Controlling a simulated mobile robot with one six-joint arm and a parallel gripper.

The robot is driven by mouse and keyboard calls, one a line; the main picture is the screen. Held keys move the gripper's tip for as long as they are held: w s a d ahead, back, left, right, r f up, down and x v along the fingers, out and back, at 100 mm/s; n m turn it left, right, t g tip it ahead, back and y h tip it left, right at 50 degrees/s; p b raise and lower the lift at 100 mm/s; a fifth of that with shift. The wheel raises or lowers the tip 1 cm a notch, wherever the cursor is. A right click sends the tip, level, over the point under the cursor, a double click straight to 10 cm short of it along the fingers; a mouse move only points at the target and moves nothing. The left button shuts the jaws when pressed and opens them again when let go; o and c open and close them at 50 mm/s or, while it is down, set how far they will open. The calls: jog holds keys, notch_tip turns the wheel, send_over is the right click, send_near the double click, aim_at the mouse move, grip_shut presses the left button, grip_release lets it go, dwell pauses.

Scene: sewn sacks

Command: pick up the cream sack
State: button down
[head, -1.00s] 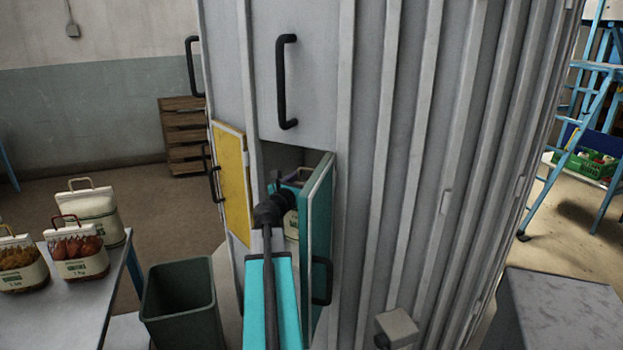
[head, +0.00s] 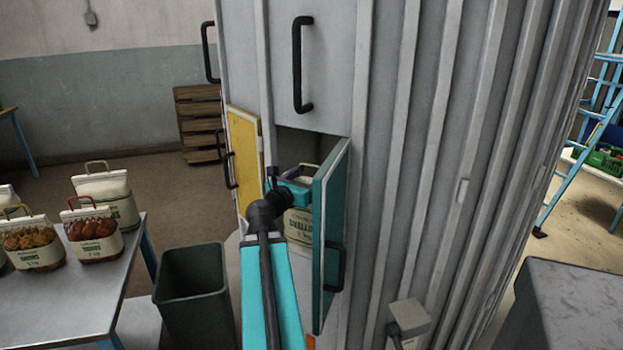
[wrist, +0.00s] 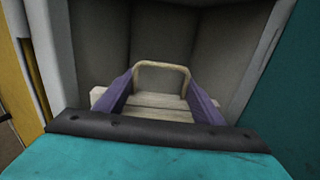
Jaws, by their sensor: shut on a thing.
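A cream sack (head: 299,227) with a green-lettered label stands in the low open compartment of the grey ribbed cabinet. Its pale top (wrist: 158,101) and tan loop handle (wrist: 161,66) show in the wrist view. My gripper (head: 298,174) reaches in through the opening; in the wrist view its purple fingers (wrist: 157,92) lie on either side of the sack's top, shut on it. My arm hides the sack's left side, and the teal door hides part of its right. I cannot tell whether its base touches the compartment floor.
The teal door (head: 332,240) stands open close right of the sack, and a yellow door (head: 243,170) stands open at left. A dark bin (head: 190,300) and a table (head: 60,310) with several sacks are left. A grey block (head: 565,310) stands right.

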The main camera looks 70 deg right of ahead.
jog(key=shift+w+a+r+b, duration=0.15)
jog(key=shift+a+b, duration=0.35)
jog(key=shift+b, duration=3.05)
jog(key=a+b, duration=0.1)
jog(key=b, duration=0.6)
jog(key=shift+a, duration=0.35)
jog(key=a, duration=0.2)
jog(key=shift+w+a+r, duration=0.1)
jog(key=shift+a, duration=0.2)
jog(key=shift+w+a+b, duration=0.2)
jog(key=shift+a+b, duration=1.2)
jog(key=shift+b, duration=0.5)
jog(key=shift+a, duration=0.1)
